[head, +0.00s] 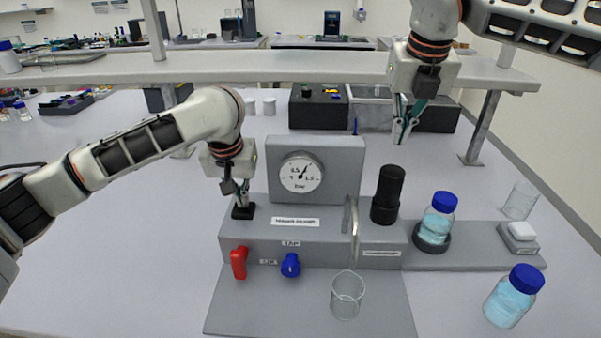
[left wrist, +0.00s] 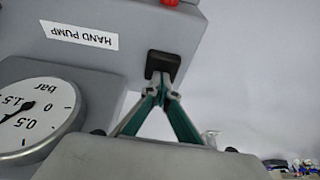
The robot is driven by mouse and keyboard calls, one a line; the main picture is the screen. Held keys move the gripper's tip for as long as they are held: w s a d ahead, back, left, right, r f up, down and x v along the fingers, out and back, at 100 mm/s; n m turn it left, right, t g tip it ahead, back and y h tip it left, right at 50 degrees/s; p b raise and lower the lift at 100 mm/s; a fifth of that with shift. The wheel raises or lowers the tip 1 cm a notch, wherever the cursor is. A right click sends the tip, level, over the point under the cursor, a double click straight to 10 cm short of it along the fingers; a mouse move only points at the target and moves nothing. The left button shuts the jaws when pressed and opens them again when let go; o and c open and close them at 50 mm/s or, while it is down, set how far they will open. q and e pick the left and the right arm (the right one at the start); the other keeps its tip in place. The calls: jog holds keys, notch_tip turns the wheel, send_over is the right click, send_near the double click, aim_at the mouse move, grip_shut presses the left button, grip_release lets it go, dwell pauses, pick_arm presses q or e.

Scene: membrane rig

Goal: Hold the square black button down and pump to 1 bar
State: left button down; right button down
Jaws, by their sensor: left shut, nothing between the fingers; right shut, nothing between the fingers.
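The square black button (head: 243,212) sits at the left end of the grey rig marked HAND PUMP (head: 295,238). My left gripper (head: 243,203) is shut, pointing down, its tips at the button's top. In the left wrist view the tips (left wrist: 162,84) meet the button (left wrist: 162,62); how far it is pressed cannot be told. The bar gauge (head: 301,172) has its needle pointing up and right, between the 0.5 and 1.5 marks. My right gripper (head: 402,138) is shut and empty, in the air above and behind a black cylinder (head: 387,195) on the rig.
A red lever (head: 239,262) and blue tap (head: 291,265) are on the rig's front. An empty beaker (head: 347,295) stands under a curved metal spout (head: 352,225). Blue-capped bottles (head: 437,220) (head: 514,295) stand at the right. A raised shelf (head: 270,66) crosses behind.

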pick_arm(q)
jog(key=shift+r+p, duration=0.65)
jog(key=shift+r, duration=2.5)
